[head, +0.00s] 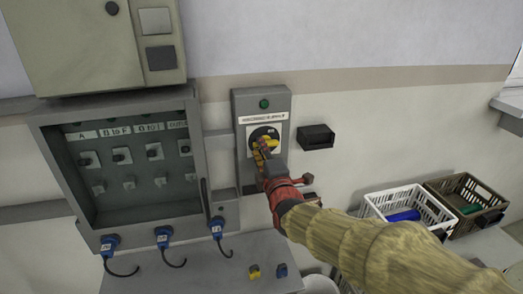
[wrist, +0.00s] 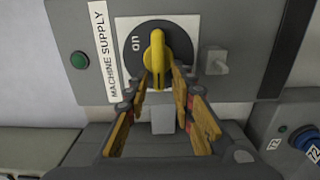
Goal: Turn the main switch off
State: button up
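The main switch is a yellow handle (wrist: 157,55) on a round black dial (wrist: 137,62) with a white plate. A "MACHINE SUPPLY" label (wrist: 99,50) lies left of it in the wrist view. The handle stands upright in that view, with the word "on" to its left. In the head view, the switch's dial (head: 262,133) sits on a grey wall box, partly covered by my gripper (head: 264,150). My gripper's two fingers (wrist: 159,80) are apart, one on each side of the handle. Gaps seem to show beside the handle; contact is not clear.
A green button (head: 264,104) is above the label. A grey cabinet (head: 45,150) with several small switches stands left, with blue plugs (head: 163,236) below. A black box (head: 316,137) juts out at right. White (head: 374,200) and brown (head: 434,190) crates stand lower right.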

jog(key=shift+o, duration=0.4)
jog(key=shift+s, duration=0.1)
jog(key=v, duration=1.1)
jog(key=shift+s, duration=0.35)
jog(key=shift+d, duration=0.15)
jog(key=s+d+f+m+g+h, duration=0.2)
jog(key=s+f+m+g, duration=0.75)
jog(key=f, duration=0.55)
jog(key=s+d+r+m+g+h, duration=0.2)
jog(key=s+d+r+m+h, duration=0.1)
jog(key=s+d+m, duration=0.9)
jog(key=shift+s+d+r, duration=0.45)
jog(key=shift+s+d, duration=1.55)
jog(key=shift+s, duration=0.1)
